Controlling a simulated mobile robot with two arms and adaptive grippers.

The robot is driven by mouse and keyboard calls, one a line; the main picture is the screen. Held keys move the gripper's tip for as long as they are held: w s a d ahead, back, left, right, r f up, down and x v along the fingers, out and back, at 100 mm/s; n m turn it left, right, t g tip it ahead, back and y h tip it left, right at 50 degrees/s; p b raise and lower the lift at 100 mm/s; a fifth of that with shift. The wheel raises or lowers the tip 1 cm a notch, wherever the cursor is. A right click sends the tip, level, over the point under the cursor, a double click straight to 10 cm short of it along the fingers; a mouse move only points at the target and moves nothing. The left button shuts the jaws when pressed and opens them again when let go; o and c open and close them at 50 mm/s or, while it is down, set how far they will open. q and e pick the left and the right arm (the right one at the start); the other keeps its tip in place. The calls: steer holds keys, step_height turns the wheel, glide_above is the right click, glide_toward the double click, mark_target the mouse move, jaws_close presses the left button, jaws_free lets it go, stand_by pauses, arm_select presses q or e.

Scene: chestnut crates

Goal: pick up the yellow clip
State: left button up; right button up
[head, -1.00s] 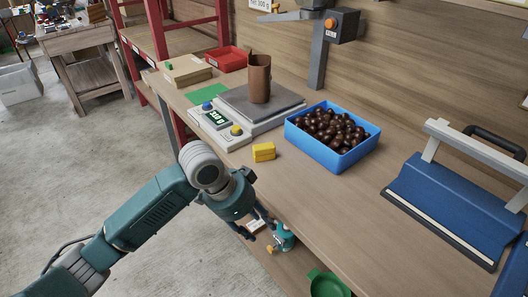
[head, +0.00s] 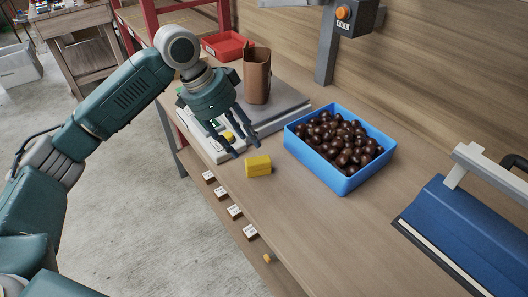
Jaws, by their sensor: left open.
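The yellow clip (head: 258,167) is a small yellow block on the wooden bench, near its front edge and just left of the blue crate. My left gripper (head: 246,149) reaches over the bench from the left, fingers pointing down and spread. Its fingertips are just above and behind the clip in the picture. The fingers are open with nothing between them. The clip shows whole, and I cannot tell the exact height of the fingertips above it. My right gripper is out of view.
The blue crate (head: 345,181) of chestnuts stands right of the clip. A scale (head: 284,101) bearing a brown bag (head: 257,78) is behind my left gripper. A blue sealer (head: 463,232) is at the right, a red tray (head: 225,43) at the back. Bench front is clear.

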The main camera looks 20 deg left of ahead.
mark_target(255, 162)
arm_select(q)
steer(key=f, duration=0.1)
steer(key=d+f, duration=0.1)
steer(key=f, duration=0.1)
steer(key=shift+s+d+f, duration=0.25)
steer(key=shift+d+f, duration=0.05)
steer(key=shift+f, duration=0.1)
steer(key=shift+w+d+f, duration=0.1)
steer(key=shift+w+f, duration=0.05)
steer(key=shift+f, duration=0.15)
steer(key=p+x, duration=0.1)
steer(key=x, duration=0.3)
steer(key=shift+w+f, duration=0.15)
steer(key=shift+f, duration=0.05)
steer(key=shift+w+d+f, duration=0.1)
steer(key=shift+d+f, duration=0.05)
steer(key=shift+f, duration=0.3)
steer(key=c, duration=0.7)
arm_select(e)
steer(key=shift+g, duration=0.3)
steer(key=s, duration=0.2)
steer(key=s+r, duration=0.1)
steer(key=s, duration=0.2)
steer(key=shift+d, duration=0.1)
